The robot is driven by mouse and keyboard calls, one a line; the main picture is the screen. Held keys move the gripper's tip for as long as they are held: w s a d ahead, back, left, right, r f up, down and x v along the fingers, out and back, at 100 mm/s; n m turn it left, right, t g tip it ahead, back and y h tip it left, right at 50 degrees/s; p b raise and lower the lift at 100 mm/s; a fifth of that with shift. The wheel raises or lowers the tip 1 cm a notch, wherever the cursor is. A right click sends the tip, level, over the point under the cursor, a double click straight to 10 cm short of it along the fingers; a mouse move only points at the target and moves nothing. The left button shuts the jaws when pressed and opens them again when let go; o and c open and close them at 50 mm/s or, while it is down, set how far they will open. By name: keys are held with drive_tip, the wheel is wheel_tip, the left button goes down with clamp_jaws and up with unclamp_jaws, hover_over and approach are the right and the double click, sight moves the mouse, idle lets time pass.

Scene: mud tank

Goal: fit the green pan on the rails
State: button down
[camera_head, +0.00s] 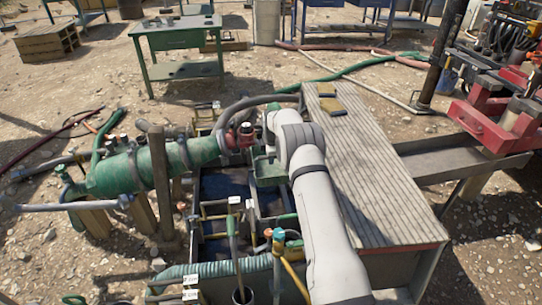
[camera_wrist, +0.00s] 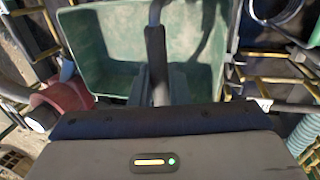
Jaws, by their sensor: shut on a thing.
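The green pan (camera_wrist: 100,50) fills the upper middle of the wrist view, its open inside facing the camera. A dark bar-shaped handle (camera_wrist: 156,45) runs up across it. My gripper (camera_wrist: 160,84) is shut on this handle. In the head view the green pan (camera_head: 268,172) shows partly beside my white arm, over the open tank; the arm hides the rest. Yellow rails (camera_wrist: 274,80) show on both sides of the pan in the wrist view. Whether the pan touches the rails I cannot tell.
The ribbed tank cover (camera_head: 370,170) lies right of my arm. A green cylinder (camera_head: 150,165) with pipes stands left of the opening. Upright pipes and a ribbed green hose (camera_head: 215,268) crowd the near side. A red valve (camera_head: 245,135) is close to the pan.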

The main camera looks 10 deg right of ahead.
sight(271, 175)
drive_tip(key=shift+f, duration=0.1)
idle(0.3)
drive_tip(key=shift+s+b+x, duration=0.2)
drive_tip(key=shift+b+x, duration=0.55)
drive_tip(key=shift+x, duration=0.35)
drive_tip(key=shift+s+b+x, duration=0.25)
drive_tip(key=shift+b+x, duration=0.55)
drive_tip(key=shift+x, duration=0.3)
drive_tip(key=shift+s+b+x, duration=0.2)
drive_tip(key=shift+b+x, duration=0.55)
drive_tip(key=shift+x, duration=0.4)
drive_tip(key=shift+f, duration=0.25)
drive_tip(key=shift+s+b+x, duration=0.2)
drive_tip(key=shift+b+x, duration=0.5)
drive_tip(key=shift+x, duration=0.15)
drive_tip(key=shift+s+b+x, duration=0.2)
drive_tip(key=shift+b+x, duration=0.5)
drive_tip(key=shift+x, duration=0.2)
drive_tip(key=shift+f+b, duration=0.4)
drive_tip(key=shift+f, duration=0.2)
drive_tip(key=c, duration=1.3)
unclamp_jaws()
drive_tip(key=p+v, duration=0.1)
drive_tip(key=v, duration=0.7)
drive_tip(key=shift+f, duration=0.1)
